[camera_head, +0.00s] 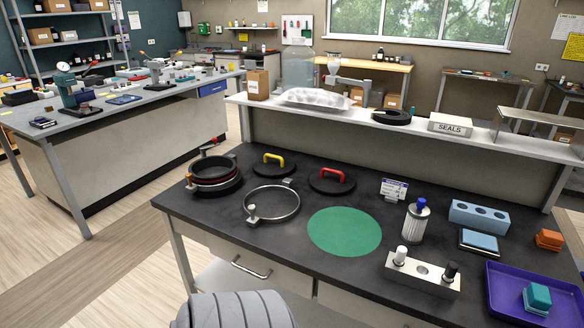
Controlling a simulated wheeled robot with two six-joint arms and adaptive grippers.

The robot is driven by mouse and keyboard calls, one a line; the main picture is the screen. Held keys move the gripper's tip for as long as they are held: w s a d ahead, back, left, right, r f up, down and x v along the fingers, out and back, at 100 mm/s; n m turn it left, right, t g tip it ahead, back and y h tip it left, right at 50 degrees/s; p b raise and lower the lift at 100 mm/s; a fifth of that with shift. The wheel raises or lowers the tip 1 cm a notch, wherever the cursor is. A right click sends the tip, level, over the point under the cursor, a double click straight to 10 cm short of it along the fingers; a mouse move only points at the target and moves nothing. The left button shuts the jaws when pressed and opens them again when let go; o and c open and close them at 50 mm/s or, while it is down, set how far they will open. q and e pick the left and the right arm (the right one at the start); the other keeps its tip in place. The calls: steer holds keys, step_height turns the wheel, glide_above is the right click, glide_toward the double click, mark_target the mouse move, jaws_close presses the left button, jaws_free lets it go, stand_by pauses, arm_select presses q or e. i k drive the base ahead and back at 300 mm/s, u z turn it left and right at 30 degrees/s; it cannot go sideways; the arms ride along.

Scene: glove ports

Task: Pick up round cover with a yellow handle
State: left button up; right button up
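The round cover with a yellow handle (266,171) lies flat on the dark tabletop (375,205) near its back left. It is a black disc with an arched yellow grip on top. A similar black cover with a red handle (338,188) lies to its right, a little nearer. Neither of my grippers is in view, and nothing is touching the yellow-handled cover.
A black ring port (214,186) stands left of the yellow-handled cover, and a metal clamp ring (270,216) lies in front. A green mat (344,232), filter canister (415,222), metal block (420,283) and purple tray (500,300) occupy the right. A raised shelf (330,111) runs behind.

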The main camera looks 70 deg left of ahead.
mark_target(269, 165)
steer(key=u, duration=2.6)
steer(key=k, duration=0.4)
steer(key=u, duration=0.8)
steer(key=i, duration=1.15)
steer(key=z, duration=1.35)
steer(key=i, duration=0.8)
steer(key=z, duration=0.7)
